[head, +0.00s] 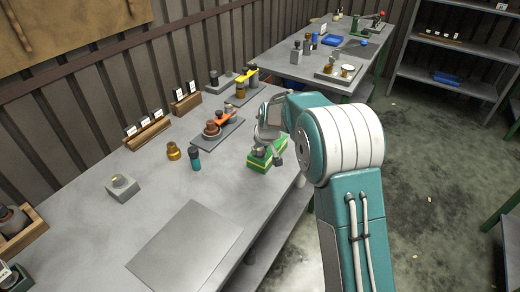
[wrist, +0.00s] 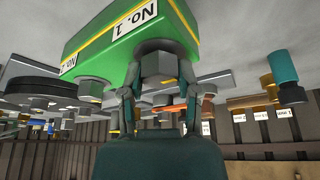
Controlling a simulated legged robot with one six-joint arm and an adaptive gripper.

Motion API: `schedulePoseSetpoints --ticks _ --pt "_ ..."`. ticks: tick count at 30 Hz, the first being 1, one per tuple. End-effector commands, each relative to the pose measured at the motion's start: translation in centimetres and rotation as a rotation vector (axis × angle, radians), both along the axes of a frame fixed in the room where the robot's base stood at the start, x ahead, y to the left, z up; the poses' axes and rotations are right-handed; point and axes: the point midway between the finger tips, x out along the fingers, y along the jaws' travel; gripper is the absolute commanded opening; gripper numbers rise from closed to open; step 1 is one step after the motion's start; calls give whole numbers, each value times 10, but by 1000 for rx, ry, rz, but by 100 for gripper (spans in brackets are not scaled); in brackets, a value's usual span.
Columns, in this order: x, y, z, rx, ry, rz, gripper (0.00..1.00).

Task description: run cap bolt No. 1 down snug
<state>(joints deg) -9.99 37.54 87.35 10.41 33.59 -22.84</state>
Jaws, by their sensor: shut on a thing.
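The green block with a yellow band (head: 259,163) stands near the right edge of the bench. In the wrist view, which looks upside down, the green block (wrist: 105,38) carries white labels, one reading No. 1. A grey hex-headed bolt (wrist: 157,65) is at the No. 1 label. My gripper (wrist: 158,76) has one finger on each side of this bolt head and is shut on it. A second hex bolt head (wrist: 91,88) stands free by the No. 2 label. In the head view my gripper (head: 268,146) is over the block, and the arm partly hides it.
A teal-and-dark cylinder (head: 195,159) and a brass piece (head: 174,151) stand to the left. A plate with orange and brown parts (head: 216,132) lies behind. A grey block (head: 123,188) and a bare flat plate (head: 185,248) are nearer. The front bench is largely clear.

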Motion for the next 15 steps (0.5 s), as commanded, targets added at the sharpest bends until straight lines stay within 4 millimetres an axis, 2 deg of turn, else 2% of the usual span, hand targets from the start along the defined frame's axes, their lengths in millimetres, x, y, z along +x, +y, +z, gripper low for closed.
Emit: schedulePoseSetpoints --ticks 8,15 --pt "-2 1 -3 -2 6 -129 0" --pt "-2 2 -4 -5 7 -331 0"
